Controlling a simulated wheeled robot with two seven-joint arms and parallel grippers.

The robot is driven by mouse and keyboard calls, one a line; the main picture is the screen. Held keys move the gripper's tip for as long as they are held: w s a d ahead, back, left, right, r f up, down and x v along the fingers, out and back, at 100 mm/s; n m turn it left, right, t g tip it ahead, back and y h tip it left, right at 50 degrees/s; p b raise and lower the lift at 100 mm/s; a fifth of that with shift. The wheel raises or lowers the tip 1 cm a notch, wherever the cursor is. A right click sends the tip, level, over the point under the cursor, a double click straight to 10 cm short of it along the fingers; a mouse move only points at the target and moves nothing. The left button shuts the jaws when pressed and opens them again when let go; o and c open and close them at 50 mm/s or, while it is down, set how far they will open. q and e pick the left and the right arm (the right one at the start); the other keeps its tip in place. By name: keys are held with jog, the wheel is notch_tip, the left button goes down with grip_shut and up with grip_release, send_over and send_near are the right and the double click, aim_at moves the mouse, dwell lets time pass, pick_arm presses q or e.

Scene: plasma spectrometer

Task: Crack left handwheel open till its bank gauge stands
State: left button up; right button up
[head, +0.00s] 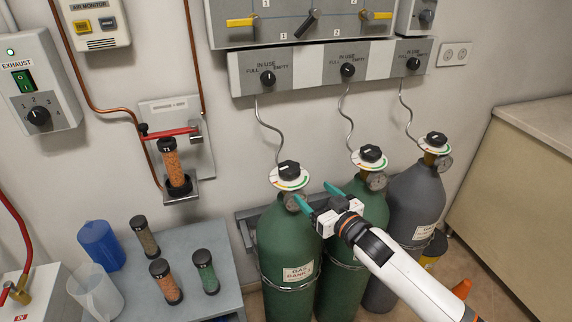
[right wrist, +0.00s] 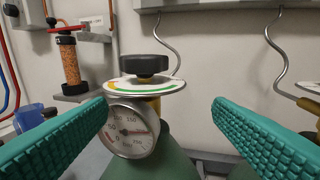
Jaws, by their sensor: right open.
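The left handwheel (head: 289,170) is a black knob above a white disc with a coloured arc, on top of the left green gas cylinder (head: 288,245). It also shows upright in the right wrist view (right wrist: 146,64). Its round bank gauge (right wrist: 130,128) sits just below the disc; I cannot surely read its needle. In the head view this gauge is partly hidden by a teal finger. My right gripper (head: 318,197) is open and empty, its fingers pointing toward the left cylinder's neck. In the wrist view the handwheel stands beyond and above the fingertips, apart from them. My left gripper is not in view.
A middle green cylinder (head: 370,207) and a grey cylinder (head: 415,205) stand close on the right, each with a handwheel. A selector panel (head: 320,68) hangs above, with thin coiled tubes running down. A grey bench (head: 215,270) with coloured tubes stands left.

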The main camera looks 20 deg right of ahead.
aim_at(285, 162)
jog(key=shift+t+y, duration=0.3)
jog(key=shift+y, duration=0.1)
jog(key=w+a+r, duration=0.2)
jog(key=w, duration=0.1)
jog(key=w+a+r, duration=0.1)
jog(key=w+r, duration=0.1)
jog(key=shift+w+a+p, duration=0.1)
jog(key=shift+a+p, duration=0.05)
jog(key=shift+p, duration=0.2)
jog(key=x, duration=0.4)
jog(key=shift+w+a+f, duration=0.1)
jog(key=shift+w, duration=0.25)
jog(key=shift+w+a, duration=0.15)
jog(key=shift+w, duration=0.3)
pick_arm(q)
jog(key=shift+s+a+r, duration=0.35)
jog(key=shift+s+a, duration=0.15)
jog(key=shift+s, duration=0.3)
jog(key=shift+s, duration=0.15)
